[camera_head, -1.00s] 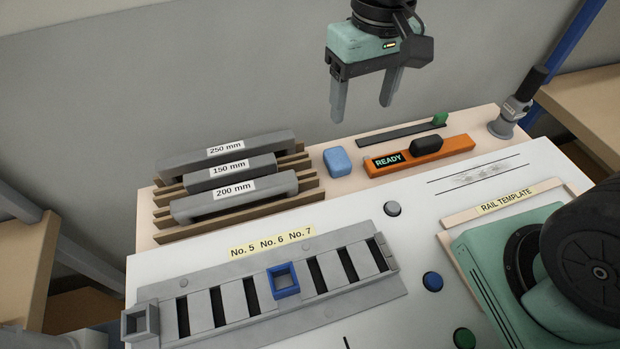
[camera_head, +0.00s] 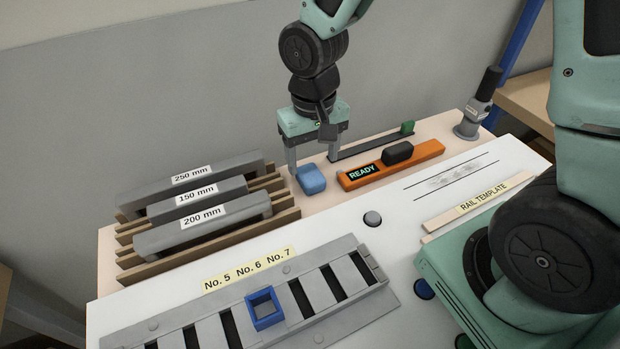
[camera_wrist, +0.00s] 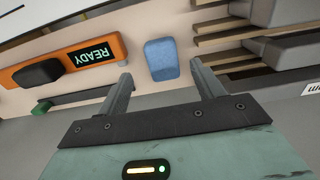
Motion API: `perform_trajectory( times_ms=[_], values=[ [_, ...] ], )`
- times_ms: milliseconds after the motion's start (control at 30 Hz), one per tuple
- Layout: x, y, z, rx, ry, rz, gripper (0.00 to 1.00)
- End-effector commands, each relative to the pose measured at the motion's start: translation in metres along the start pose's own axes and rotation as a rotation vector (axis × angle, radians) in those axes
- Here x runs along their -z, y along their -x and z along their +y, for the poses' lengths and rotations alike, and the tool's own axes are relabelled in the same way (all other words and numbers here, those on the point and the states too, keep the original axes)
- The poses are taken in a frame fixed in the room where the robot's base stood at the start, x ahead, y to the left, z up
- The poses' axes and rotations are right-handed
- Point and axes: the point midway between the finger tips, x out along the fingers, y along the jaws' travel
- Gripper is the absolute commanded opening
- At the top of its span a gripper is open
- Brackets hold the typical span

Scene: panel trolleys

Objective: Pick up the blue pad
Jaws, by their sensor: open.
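The blue pad (camera_head: 311,179) is a small rounded light-blue block on the beige strip at the back of the table, between the bar rack and the orange device. My gripper (camera_head: 312,166) is open, pointing down at the far side of the pad. In the wrist view the pad (camera_wrist: 161,60) lies just beyond the tips of my gripper (camera_wrist: 160,72), roughly in line with the gap between them. Nothing is held. Whether a fingertip touches the pad cannot be told.
To the left, a wooden rack (camera_head: 278,226) holds grey bars labelled 250, 150 and 200 mm. To the right lie the orange READY device (camera_head: 419,154) and a dark strip with a green knob (camera_head: 407,127). A grey slotted rail (camera_head: 375,308) lies in front.

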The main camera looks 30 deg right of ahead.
Motion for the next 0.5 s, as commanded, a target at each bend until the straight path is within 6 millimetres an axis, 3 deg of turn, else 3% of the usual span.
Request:
perform_trajectory(
  times_ms=[333, 500],
  values=[
    [0.004, -0.042, -0.004, 0.000, 0.002, -0.003, 0.67],
    [0.004, -0.053, -0.004, 0.000, 0.001, 0.000, 0.67]
  ],
)
